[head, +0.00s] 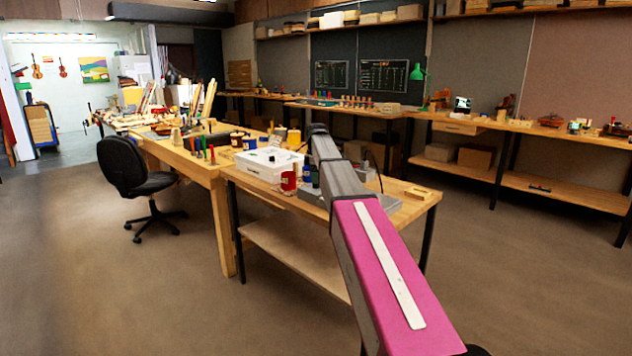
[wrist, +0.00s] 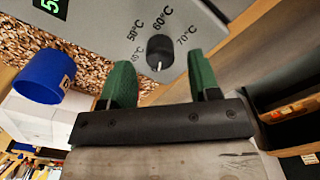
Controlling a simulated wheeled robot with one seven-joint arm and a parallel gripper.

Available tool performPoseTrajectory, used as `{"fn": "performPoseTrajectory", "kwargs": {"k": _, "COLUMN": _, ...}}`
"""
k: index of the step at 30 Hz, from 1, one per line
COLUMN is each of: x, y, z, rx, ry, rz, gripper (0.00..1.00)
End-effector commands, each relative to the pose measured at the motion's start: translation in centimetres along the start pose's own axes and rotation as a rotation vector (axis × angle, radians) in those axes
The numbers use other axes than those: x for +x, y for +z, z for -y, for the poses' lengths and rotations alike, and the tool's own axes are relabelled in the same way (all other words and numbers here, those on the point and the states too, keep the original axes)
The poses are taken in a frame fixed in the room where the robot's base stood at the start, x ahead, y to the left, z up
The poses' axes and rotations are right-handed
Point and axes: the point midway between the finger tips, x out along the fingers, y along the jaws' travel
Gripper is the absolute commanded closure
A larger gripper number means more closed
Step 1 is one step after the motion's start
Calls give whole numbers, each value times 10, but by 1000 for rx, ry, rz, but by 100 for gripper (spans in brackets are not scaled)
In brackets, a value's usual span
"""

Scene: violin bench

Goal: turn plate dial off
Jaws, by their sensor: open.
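In the wrist view a black round dial (wrist: 160,50) with a light pointer mark sits on a grey panel (wrist: 105,18). Temperature marks, among them 50°C, 60°C and 70°C, are printed around it. The pointer is at the dial's lower edge, toward the gripper. My gripper (wrist: 161,82) has two green fingers, spread apart and empty, one below left of the dial and one to its right. In the head view my arm covers much of the small bench, and the dial and gripper cannot be made out there.
In the wrist view a blue cup (wrist: 45,76) stands left of the fingers, and a green display (wrist: 50,6) is at the top left. In the head view a white box (head: 270,164) and red jar (head: 289,182) stand on the wooden bench (head: 415,207). A black chair (head: 135,180) is at left.

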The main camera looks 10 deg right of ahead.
Motion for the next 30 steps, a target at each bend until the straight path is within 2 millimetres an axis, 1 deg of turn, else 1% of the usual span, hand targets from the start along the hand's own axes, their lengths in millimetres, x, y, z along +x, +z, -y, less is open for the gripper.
{"fn": "performPoseTrajectory", "kwargs": {"k": 1, "x": -10, "y": 0, "z": -1, "rx": 0, "ry": 1, "rz": 0, "gripper": 44}}
{"fn": "performPoseTrajectory", "kwargs": {"k": 6, "x": -43, "y": 0, "z": -1, "rx": 0, "ry": 1, "rz": 0, "gripper": 44}}
{"fn": "performPoseTrajectory", "kwargs": {"k": 9, "x": -61, "y": 0, "z": -1, "rx": 0, "ry": 2, "rz": 0, "gripper": 44}}
{"fn": "performPoseTrajectory", "kwargs": {"k": 13, "x": -76, "y": 0, "z": -1, "rx": 0, "ry": 1, "rz": 0, "gripper": 44}}
{"fn": "performPoseTrajectory", "kwargs": {"k": 16, "x": -84, "y": 0, "z": -1, "rx": 0, "ry": 1, "rz": 0, "gripper": 44}}
{"fn": "performPoseTrajectory", "kwargs": {"k": 19, "x": -88, "y": 0, "z": 0, "rx": 0, "ry": 0, "rz": 0, "gripper": 44}}
{"fn": "performPoseTrajectory", "kwargs": {"k": 30, "x": -88, "y": 0, "z": 0, "rx": 0, "ry": 0, "rz": 0, "gripper": 44}}
